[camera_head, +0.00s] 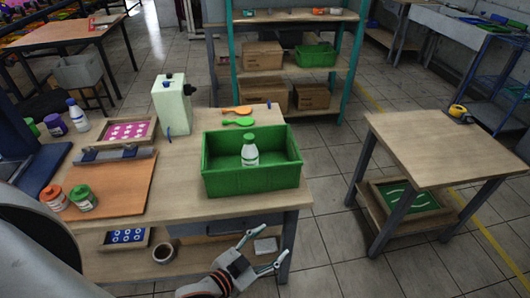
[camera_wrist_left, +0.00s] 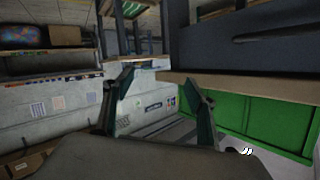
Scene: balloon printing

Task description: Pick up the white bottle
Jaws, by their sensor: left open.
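Another white bottle (camera_head: 79,118), with a blue cap, stands at the left of the bench. My left gripper (camera_head: 266,247) is open and empty, in front of the bench's front edge and below the crate in the picture. Its two spread fingers also show in the left wrist view (camera_wrist_left: 157,85), with nothing between them. Neither bottle can be made out in the wrist view. My right gripper is not seen.
Paint jars (camera_head: 83,197) and a printing frame (camera_head: 125,133) lie left. A side table (camera_head: 440,145) stands right across open floor.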

